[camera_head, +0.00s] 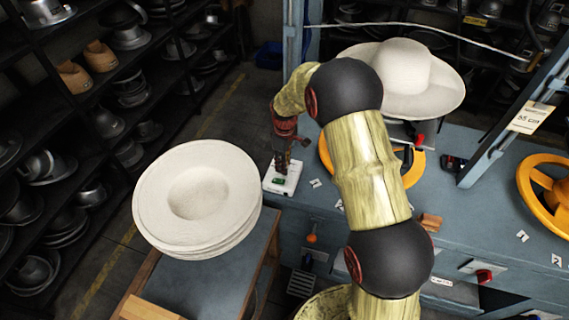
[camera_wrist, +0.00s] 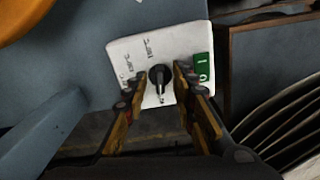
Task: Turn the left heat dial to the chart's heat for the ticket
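The left heat dial (camera_wrist: 160,76) is a black knob on a white control box (camera_wrist: 122,48), with its pointer end toward the picture's bottom. Small temperature marks are printed left of and above it, too blurred to read surely. A green switch (camera_wrist: 203,68) is beside it. My gripper (camera_wrist: 161,82) has one finger on each side of the knob, with small gaps showing. In the head view, my gripper (camera_head: 284,155) is over the white box (camera_head: 273,186), pointing down; the knob is hidden there. A paper tag (camera_head: 528,117) on the post reads "55 cm". I cannot pick out the chart.
A stack of white hat bodies (camera_head: 165,222) stands on a side table left of the box. A white hat (camera_head: 440,85) sits on the press behind my arm. Orange handwheels (camera_head: 533,190) and a red knob (camera_head: 484,276) are on the right. Shelves of metal hat blocks (camera_head: 45,165) line the left.

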